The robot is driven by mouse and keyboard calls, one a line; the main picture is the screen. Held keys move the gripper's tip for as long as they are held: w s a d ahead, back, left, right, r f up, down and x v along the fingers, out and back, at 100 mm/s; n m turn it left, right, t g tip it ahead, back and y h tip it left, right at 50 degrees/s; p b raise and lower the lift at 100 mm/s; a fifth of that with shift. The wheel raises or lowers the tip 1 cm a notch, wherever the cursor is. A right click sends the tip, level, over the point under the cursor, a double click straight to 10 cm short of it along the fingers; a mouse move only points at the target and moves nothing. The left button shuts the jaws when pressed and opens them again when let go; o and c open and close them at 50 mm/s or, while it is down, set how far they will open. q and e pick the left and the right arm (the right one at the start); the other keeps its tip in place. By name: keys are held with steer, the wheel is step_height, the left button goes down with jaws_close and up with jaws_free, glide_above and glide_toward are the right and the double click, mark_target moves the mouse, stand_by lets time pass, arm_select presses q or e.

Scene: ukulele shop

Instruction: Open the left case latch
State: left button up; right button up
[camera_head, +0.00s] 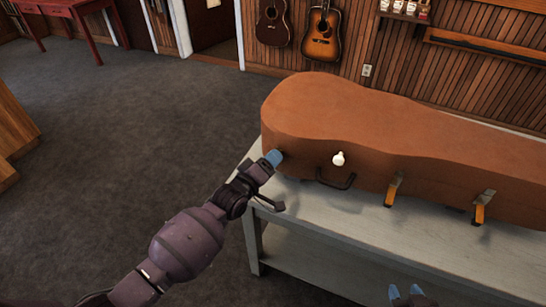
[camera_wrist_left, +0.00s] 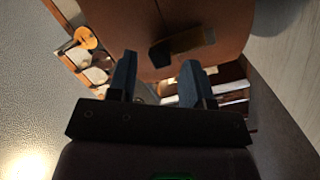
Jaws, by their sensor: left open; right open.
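A brown guitar case (camera_head: 350,115) lies closed on a grey table. My left gripper (camera_head: 274,157) is at the left end of the case's front side, its blue fingertips close to the wall. In the left wrist view my left gripper (camera_wrist_left: 158,78) is open, with nothing between its fingers. A brass and black latch (camera_wrist_left: 185,45) sits on the brown case wall (camera_wrist_left: 205,15) just beyond the fingertips, nearer the right finger. I cannot tell whether they touch. In the head view this latch is mostly hidden by the gripper. My right gripper (camera_head: 405,292) shows only its blue, parted fingertips at the bottom edge.
A dark handle (camera_head: 336,181), a white knob (camera_head: 338,159) and two more brass latches (camera_head: 393,190) (camera_head: 483,207) are along the case front. The grey table (camera_head: 330,215) has a bare strip before the case. Floor to the left is open. Guitars (camera_head: 322,35) hang behind.

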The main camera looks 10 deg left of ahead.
arm_select(q)
steer(key=shift+x, duration=0.8)
arm_select(e)
steer(key=shift+w, duration=0.1)
